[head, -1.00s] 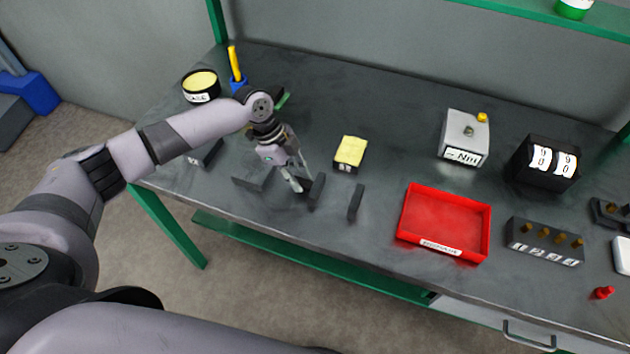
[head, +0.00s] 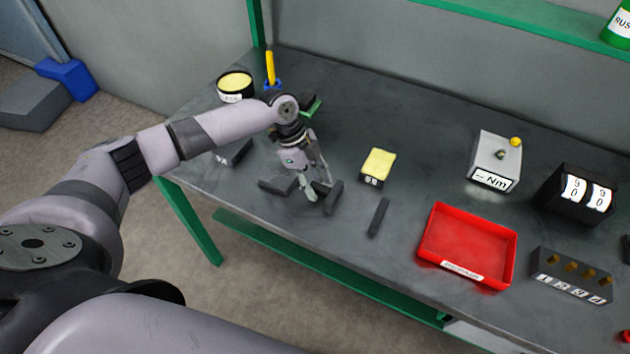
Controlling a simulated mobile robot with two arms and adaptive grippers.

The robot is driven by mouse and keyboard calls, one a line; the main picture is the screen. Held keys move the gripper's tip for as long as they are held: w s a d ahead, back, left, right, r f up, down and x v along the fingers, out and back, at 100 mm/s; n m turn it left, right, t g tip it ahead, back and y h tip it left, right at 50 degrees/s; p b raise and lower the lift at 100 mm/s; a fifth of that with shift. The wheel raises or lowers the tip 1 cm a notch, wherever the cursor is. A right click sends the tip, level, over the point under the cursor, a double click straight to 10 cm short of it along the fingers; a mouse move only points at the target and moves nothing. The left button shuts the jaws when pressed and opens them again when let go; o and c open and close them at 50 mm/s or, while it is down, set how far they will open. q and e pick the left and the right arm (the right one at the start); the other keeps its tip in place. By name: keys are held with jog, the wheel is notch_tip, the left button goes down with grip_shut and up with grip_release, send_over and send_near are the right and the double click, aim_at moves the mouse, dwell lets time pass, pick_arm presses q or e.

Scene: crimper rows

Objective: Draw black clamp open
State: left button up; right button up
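Several dark pieces lie near the front left of the bench: a block (head: 277,187), a block (head: 334,199) and a separate thin bar (head: 378,217). Which of them belong to the black clamp I cannot tell for certain. My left gripper (head: 319,188) points down at the middle block, between the left block and the bar. Its two pale fingers are apart, with part of the dark middle block at their tips. Whether they grip it is too small to tell. My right gripper is out of view.
A yellow-topped block (head: 379,162) stands right of the gripper. A red tray (head: 468,243), a grey Nm box (head: 495,160), a black dial box (head: 578,195) and a pegged block (head: 571,275) are farther right. A yellow-filled round tin (head: 235,86) stands behind. The bench's back middle is clear.

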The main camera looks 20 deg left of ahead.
pick_arm(q)
jog(key=v, duration=1.2)
